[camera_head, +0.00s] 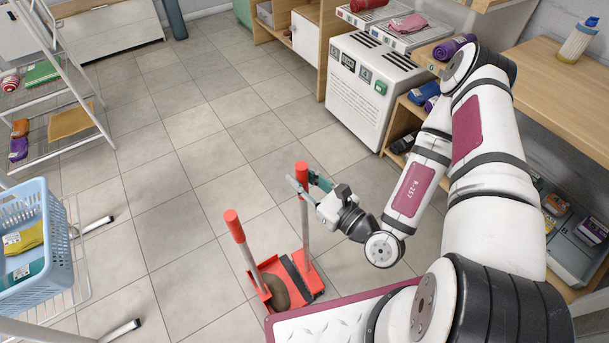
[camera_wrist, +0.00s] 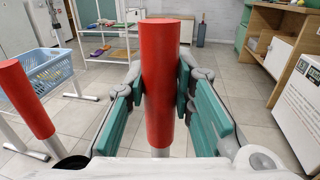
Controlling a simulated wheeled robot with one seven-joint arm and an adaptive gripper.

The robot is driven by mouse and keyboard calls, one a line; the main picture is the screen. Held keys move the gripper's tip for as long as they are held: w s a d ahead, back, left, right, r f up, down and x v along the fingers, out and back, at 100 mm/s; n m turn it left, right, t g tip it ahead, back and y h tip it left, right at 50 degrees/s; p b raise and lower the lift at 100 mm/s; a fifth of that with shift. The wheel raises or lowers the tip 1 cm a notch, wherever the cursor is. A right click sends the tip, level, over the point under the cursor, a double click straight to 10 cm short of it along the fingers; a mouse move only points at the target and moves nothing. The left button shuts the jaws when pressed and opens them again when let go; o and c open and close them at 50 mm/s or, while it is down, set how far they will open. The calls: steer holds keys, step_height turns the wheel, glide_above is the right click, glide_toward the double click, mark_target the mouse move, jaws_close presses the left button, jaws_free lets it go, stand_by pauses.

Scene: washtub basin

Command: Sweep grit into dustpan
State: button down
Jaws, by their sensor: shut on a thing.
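My gripper (camera_head: 309,186) is shut on the red grip of an upright brush handle (camera_head: 303,174). In the wrist view, the teal fingers of my gripper (camera_wrist: 160,88) press both sides of this red grip (camera_wrist: 161,70). The brush head (camera_head: 300,276), red with a dark strip, is low at the floor beside the dustpan. The red dustpan (camera_head: 257,280) has its own upright pole with a red grip (camera_head: 234,226), also seen at left in the wrist view (camera_wrist: 27,100). A brown rounded heap, apparently the grit (camera_head: 277,292), shows at the dustpan; its exact contact is unclear.
A blue basket (camera_head: 62,236) on a wire rack stands at left. A white rack with folded cloths (camera_head: 72,121) is behind it. A white machine (camera_head: 366,90) and wooden shelving stand at right. The tiled floor between is clear.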

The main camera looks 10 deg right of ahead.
steer(key=w+d+r+p, duration=0.1)
steer(key=d+r+p, duration=0.3)
steer(key=r+p, duration=0.1)
steer(key=shift+w+d, duration=0.4)
steer(key=shift+r, duration=0.1)
stand_by(0.8)
